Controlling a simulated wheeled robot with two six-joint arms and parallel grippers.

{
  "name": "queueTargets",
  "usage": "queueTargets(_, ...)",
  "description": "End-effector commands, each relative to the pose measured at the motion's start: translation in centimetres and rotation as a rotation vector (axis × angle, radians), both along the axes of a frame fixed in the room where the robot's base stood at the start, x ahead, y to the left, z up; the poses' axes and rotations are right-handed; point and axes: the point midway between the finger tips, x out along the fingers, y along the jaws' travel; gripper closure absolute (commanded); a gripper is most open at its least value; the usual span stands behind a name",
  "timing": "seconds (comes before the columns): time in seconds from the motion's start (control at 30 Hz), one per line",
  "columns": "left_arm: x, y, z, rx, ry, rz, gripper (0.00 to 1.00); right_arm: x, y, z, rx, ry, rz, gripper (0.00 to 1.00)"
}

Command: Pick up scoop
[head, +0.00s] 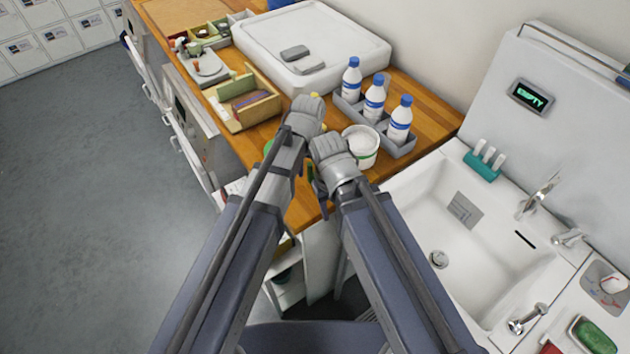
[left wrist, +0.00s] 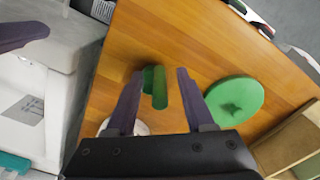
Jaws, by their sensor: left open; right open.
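A green scoop-like piece (left wrist: 158,88), probably the scoop's handle, shows in the left wrist view between the open fingers of my left gripper (left wrist: 160,76). It is closer to the left finger, with a gap to the right one. I cannot tell whether it touches or how high the fingers are above it. In the head view my left gripper (head: 306,116) is over the wooden counter and hides most of this spot. My right gripper (head: 332,158) is just below it, beside a white tub (head: 362,147); its fingers are largely hidden, and nothing shows held.
A round green lid (left wrist: 236,100) lies right of the scoop in the left wrist view. White bottles with blue caps (head: 374,100) stand in a grey rack right of the tub. A wooden divided box (head: 262,112) is left. A sink (head: 480,240) is at right. My two grippers are close together.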

Motion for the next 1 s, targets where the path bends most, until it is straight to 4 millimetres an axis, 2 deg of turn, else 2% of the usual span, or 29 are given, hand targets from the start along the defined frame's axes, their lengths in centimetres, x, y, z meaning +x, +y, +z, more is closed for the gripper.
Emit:
queueTargets(0.07,0.01,0.01,0.06,0.0,0.0,0.0,0.49,0.0,0.0,0.06,0.0,0.0,0.0,0.5)
queueTargets(0.5,0.0,0.01,0.06,0.0,0.0,0.0,0.98,0.0,0.0,0.06,0.0,0.0,0.0,0.5)
queueTargets(1.0,0.01,0.0,0.06,0.0,0.0,0.0,1.0,0.0,0.0,0.06,0.0,0.0,0.0,0.5)
